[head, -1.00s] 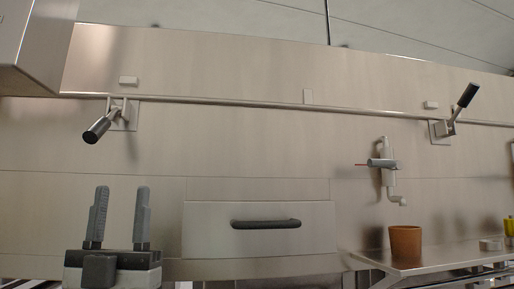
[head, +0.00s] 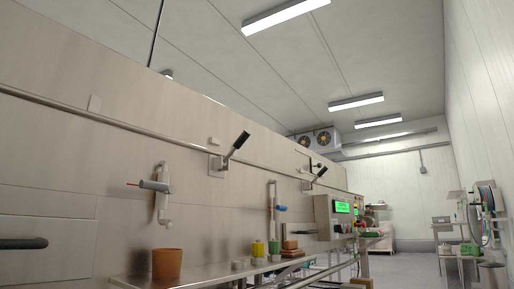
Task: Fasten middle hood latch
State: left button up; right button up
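The steel hood (head: 60,110) runs along the left, going away toward the back right. A latch with a black handle (head: 237,145) sits on its wall near the middle of the picture. Its handle points up and to the right from its bracket (head: 218,162). A farther latch (head: 315,178) has its dark handle tilted up and right too. Which of them is the middle latch cannot be told from this view alone. Neither of my grippers is in view.
Below are a steel shelf (head: 140,281), a terracotta pot (head: 167,264) and small containers. A control box (head: 335,215) stands farther along. Open floor (head: 405,268) lies at right, with a cart (head: 460,262) and reel.

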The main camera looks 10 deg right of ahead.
aim_at(245, 134)
jog(key=z, duration=1.8)
jog(key=i, duration=1.65)
jog(key=u, duration=1.5)
jog(key=k, duration=0.9)
jog(key=u, duration=1.55)
jog(key=i, duration=0.5)
jog(key=z, duration=0.1)
